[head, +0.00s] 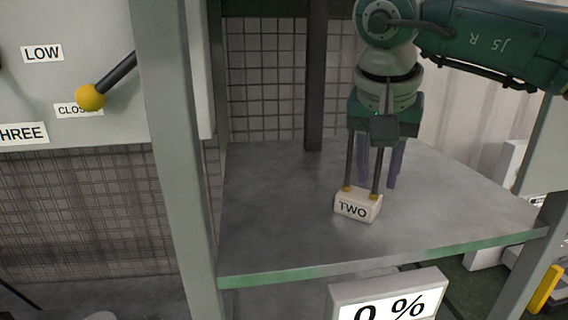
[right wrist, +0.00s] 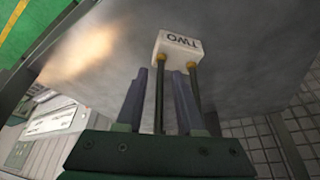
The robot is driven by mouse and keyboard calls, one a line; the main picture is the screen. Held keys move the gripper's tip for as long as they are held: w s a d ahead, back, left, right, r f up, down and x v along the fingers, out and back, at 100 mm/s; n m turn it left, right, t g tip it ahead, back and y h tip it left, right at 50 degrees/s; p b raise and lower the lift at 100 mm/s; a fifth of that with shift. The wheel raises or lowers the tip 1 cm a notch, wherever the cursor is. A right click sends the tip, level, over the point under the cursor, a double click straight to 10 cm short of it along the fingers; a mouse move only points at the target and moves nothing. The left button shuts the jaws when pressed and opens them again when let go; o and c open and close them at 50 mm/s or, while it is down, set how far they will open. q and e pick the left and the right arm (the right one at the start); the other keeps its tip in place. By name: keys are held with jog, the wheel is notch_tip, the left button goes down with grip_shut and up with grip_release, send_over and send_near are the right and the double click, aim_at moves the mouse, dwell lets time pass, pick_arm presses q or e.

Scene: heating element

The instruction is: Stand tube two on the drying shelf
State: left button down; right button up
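Tube two has a cream block (head: 357,206) marked TWO at its lower end and two thin dark rods with brass-coloured ends rising from it. It is upright, and its block appears to rest on the grey drying shelf (head: 270,220), right of the middle. My right gripper (head: 380,183) points down just behind the rods. Its two blue-grey fingers are apart, and they also show beside the rods in the right wrist view (right wrist: 160,72). My left gripper is out of view.
A dark post (head: 316,80) stands at the shelf's back, and a pale green post (head: 180,150) at its left. A panel with a yellow-knobbed lever (head: 91,97) is at far left. A 0 % display (head: 390,298) sits below the front edge. The shelf's left part is clear.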

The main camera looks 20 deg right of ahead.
jog(key=shift+r, duration=0.2)
jog(key=shift+b+v, duration=0.65)
jog(key=shift+v, duration=0.4)
jog(key=s+a+b, duration=0.1)
jog(key=s+a, duration=0.1)
jog(key=a, duration=0.1)
jog(key=s+a+b, duration=0.2)
jog(key=s+a, duration=0.1)
jog(key=s+a+b, duration=0.1)
jog(key=s+a, duration=0.2)
jog(key=shift+s+r+b, duration=0.25)
jog(key=shift+r+b, duration=0.05)
jog(key=shift+r, duration=0.05)
